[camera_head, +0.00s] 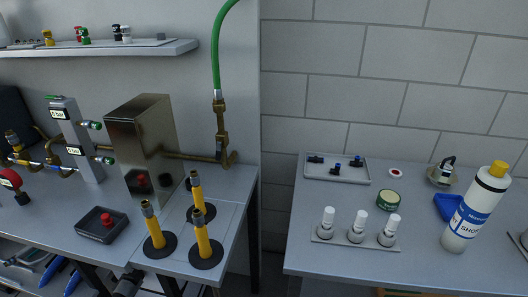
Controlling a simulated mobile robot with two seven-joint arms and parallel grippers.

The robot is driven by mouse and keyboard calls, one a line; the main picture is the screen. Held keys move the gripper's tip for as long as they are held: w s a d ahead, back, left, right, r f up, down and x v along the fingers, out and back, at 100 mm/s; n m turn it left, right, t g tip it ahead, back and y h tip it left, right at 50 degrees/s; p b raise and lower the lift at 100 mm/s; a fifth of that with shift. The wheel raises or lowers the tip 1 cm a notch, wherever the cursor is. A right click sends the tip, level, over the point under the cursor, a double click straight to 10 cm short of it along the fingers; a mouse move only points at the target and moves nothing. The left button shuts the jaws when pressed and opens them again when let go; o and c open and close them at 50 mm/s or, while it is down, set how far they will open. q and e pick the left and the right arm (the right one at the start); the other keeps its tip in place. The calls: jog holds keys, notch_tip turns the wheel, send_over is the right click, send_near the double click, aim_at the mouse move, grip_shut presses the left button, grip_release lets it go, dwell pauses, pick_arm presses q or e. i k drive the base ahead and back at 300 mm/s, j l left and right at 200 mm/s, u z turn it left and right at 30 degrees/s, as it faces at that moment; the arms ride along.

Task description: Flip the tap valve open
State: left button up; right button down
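A brass tap (222,134) stands upright against the wall behind the left bench, joined to a horizontal brass pipe (190,155). A green hose (215,48) runs up from its top. The position of its handle is too small to tell. Two more valves with green ends, an upper one (92,125) and a lower one (104,160), stick out from a grey panel (76,140) at the left. I cannot tell which one the task means. Neither of my grippers can be made out in this view.
A metal box (142,145) stands left of the brass tap. Several yellow burners, one at the front (204,240), stand before it. A black tray with a red knob (102,232) lies left. The right bench (320,270) holds bottles and a tray (337,178); a gap separates the benches.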

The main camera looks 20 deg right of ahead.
aim_at(218, 157)
jog(key=k+l+z, duration=0.1)
jog(key=l+z, duration=0.75)
jog(key=l, duration=0.7)
jog(key=i, duration=0.35)
